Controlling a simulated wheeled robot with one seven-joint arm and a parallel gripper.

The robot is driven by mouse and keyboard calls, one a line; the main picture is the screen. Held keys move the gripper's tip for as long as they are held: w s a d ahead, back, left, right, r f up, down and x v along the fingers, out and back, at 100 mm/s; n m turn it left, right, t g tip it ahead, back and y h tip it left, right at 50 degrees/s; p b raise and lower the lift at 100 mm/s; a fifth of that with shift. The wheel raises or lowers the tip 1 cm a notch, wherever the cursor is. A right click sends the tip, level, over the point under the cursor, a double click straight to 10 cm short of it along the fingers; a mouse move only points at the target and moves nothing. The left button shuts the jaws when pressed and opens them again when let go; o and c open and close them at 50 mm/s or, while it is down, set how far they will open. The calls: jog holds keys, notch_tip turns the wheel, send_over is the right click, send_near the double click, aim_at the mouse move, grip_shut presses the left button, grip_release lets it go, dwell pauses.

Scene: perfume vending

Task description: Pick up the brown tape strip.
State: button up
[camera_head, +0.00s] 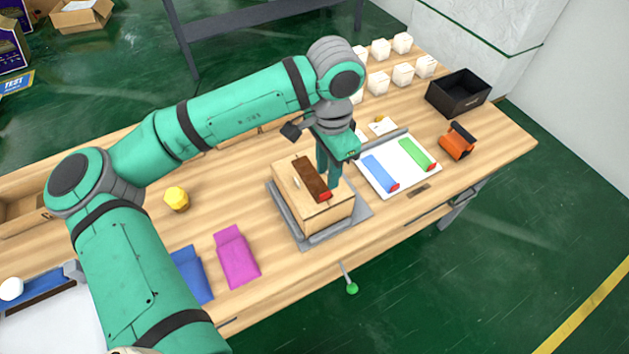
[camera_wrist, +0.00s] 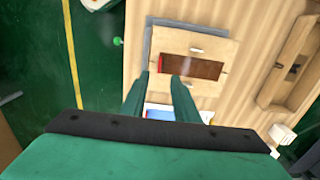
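The brown tape strip (camera_head: 311,177) lies on top of a cardboard box (camera_head: 324,217). Its red end points toward the table's front edge. In the wrist view the strip (camera_wrist: 198,69) lies across the box (camera_wrist: 200,48), just beyond my fingertips, with its red end at the left. My gripper (camera_head: 331,181) points down over the box, close beside the strip on its right. In the wrist view my gripper (camera_wrist: 160,77) has its two fingers apart with nothing between them. I cannot tell whether a finger touches the box.
The box sits in a grey fixture (camera_head: 355,213). A white tray (camera_head: 392,186) with blue and green strips lies to the right, near an orange dispenser (camera_head: 457,143) and a black bin (camera_head: 459,92). Magenta (camera_head: 237,257) and blue (camera_head: 193,274) pouches and a yellow object (camera_head: 177,198) lie left.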

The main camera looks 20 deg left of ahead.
aim_at(325, 193)
jog(key=shift+s+f, duration=0.2)
jog(key=shift+f, duration=3.9)
grip_shut()
